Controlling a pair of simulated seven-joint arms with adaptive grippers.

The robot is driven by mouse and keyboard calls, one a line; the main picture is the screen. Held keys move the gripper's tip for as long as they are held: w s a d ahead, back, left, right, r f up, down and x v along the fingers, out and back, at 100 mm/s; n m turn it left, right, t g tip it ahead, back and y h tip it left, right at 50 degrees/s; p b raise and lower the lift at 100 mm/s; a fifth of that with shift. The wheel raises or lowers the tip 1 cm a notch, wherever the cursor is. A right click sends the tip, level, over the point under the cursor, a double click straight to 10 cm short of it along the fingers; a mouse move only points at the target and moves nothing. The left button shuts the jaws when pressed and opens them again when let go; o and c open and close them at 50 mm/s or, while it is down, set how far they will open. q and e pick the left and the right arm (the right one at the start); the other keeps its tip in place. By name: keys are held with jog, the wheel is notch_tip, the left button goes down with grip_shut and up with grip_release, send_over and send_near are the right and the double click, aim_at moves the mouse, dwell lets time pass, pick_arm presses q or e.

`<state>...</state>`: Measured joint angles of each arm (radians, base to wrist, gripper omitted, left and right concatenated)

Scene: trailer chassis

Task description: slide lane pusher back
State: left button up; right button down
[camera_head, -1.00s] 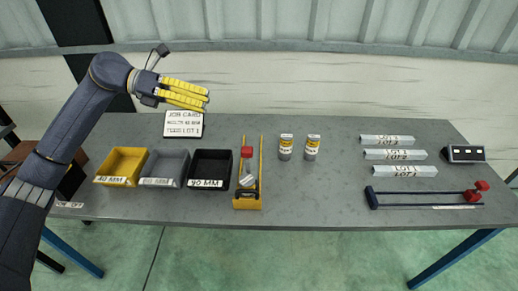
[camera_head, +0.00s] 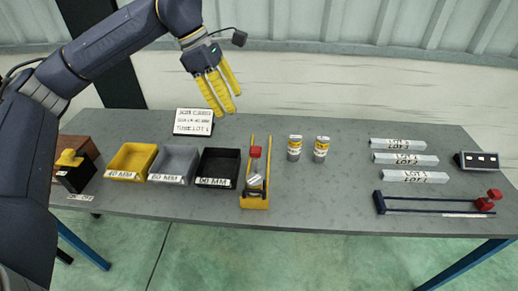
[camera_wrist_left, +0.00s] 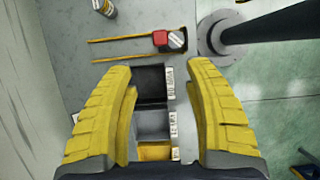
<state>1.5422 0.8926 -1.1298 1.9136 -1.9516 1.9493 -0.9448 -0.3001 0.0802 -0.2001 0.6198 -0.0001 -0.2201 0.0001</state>
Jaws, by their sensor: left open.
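A yellow two-rail lane (camera_head: 255,203) stands near the table's middle, with a red block (camera_head: 256,152) and a grey labelled piece between its rails. The red block (camera_wrist_left: 162,39) also shows in the left wrist view. A dark blue rail frame (camera_head: 425,211) lies at the right, with a red-handled piece (camera_head: 487,203) at its right end. I cannot tell which red part is the lane pusher. My left gripper (camera_head: 225,110) is open and empty, fingers pointing down, above the table's back area, up and left of the yellow lane. My right gripper is not in view.
Yellow (camera_head: 131,178), grey (camera_head: 168,181) and black (camera_head: 216,183) bins stand left of the yellow lane. A job card (camera_head: 193,121) stands behind them. Two cans (camera_head: 295,147) and several silver bars (camera_head: 398,143) lie right of it. Bare table separates the cans from the frame.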

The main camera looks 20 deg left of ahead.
aim_at(255, 149)
pick_arm(q)
jog(key=x, duration=1.7)
jog(key=shift+s, duration=0.1)
grip_shut()
